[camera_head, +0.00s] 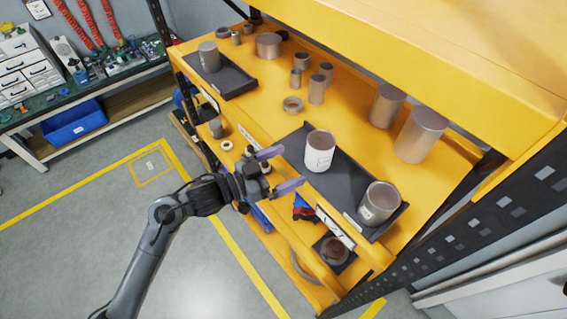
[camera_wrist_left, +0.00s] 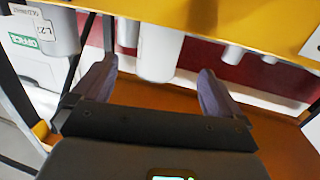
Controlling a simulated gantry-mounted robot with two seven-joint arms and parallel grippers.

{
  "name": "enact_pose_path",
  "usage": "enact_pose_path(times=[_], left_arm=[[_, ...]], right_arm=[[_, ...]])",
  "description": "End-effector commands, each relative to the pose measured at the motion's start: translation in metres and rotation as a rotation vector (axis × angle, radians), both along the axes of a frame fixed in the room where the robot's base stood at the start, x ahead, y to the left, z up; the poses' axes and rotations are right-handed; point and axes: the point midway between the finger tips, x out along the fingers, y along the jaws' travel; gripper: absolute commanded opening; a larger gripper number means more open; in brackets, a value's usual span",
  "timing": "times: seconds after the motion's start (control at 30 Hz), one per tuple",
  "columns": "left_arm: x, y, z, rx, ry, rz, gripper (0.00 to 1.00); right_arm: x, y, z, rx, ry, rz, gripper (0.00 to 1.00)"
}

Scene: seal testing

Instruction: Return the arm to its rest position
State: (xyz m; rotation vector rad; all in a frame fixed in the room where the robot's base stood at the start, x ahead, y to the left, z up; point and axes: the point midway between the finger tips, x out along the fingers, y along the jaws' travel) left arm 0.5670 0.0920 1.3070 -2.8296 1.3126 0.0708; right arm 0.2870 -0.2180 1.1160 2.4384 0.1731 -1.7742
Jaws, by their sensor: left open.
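My left arm comes in from the lower left in the head view. My left gripper (camera_head: 280,169) is open and empty in front of the yellow shelf, near the white cylinder. The wrist view shows its two fingers (camera_wrist_left: 158,82) spread apart with nothing between them. The white cylinder (camera_head: 319,152) stands upright on a dark tray (camera_head: 343,173), just right of the fingertips. A grey metal cylinder (camera_head: 379,203) stands at the tray's near right end. My right gripper is not in either view.
The yellow shelf (camera_head: 262,95) holds several metal cylinders and rings. A second dark tray (camera_head: 236,82) bears a grey cylinder (camera_head: 209,57). A lower shelf holds more parts. A workbench with a blue bin (camera_head: 73,122) stands at the left. The grey floor (camera_head: 75,235) left of the arm is clear.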

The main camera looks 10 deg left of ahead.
Motion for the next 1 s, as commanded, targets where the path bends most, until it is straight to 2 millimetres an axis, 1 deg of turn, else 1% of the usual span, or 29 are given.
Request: enact_pose_path(times=[0.17, 0.27, 0.37, 0.43, 0.53, 0.57, 0.67, 0.7, 0.77, 0.8, 0.87, 0.9, 1.0], left_arm=[[0.000, 0.000, 0.000, 0.002, 0.001, 0.004, 1.00], [-0.002, 0.001, -0.004, 0.018, 0.011, 0.035, 1.00], [-0.007, 0.006, -0.014, 0.061, 0.038, 0.108, 1.00], [-0.014, 0.014, -0.024, 0.106, 0.074, 0.183, 1.00], [-0.032, 0.031, -0.043, 0.194, 0.161, 0.312, 1.00], [-0.040, 0.037, -0.049, 0.223, 0.196, 0.354, 1.00], [-0.078, 0.062, -0.071, 0.333, 0.347, 0.485, 1.00], [-0.096, 0.073, -0.079, 0.378, 0.417, 0.527, 1.00], [-0.126, 0.087, -0.089, 0.437, 0.527, 0.577, 1.00], [-0.147, 0.095, -0.095, 0.474, 0.602, 0.602, 1.00], [-0.179, 0.106, -0.102, 0.523, 0.710, 0.627, 1.00], [-0.197, 0.111, -0.105, 0.549, 0.775, 0.635, 1.00], [-0.236, 0.120, -0.108, 0.593, 0.908, 0.643, 1.00]], right_arm=[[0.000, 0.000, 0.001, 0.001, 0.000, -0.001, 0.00], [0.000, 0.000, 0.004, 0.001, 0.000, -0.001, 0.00], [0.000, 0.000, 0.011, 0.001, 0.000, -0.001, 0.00], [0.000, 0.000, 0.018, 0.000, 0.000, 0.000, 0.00], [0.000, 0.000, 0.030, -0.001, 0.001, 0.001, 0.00], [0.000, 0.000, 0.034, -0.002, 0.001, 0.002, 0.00], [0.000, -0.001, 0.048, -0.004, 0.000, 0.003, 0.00], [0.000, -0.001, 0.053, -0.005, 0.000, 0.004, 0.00], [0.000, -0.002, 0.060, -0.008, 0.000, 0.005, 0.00], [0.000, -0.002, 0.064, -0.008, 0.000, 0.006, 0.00], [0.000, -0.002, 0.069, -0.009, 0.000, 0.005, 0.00], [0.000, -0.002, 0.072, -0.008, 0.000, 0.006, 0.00], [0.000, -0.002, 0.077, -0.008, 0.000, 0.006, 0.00]])
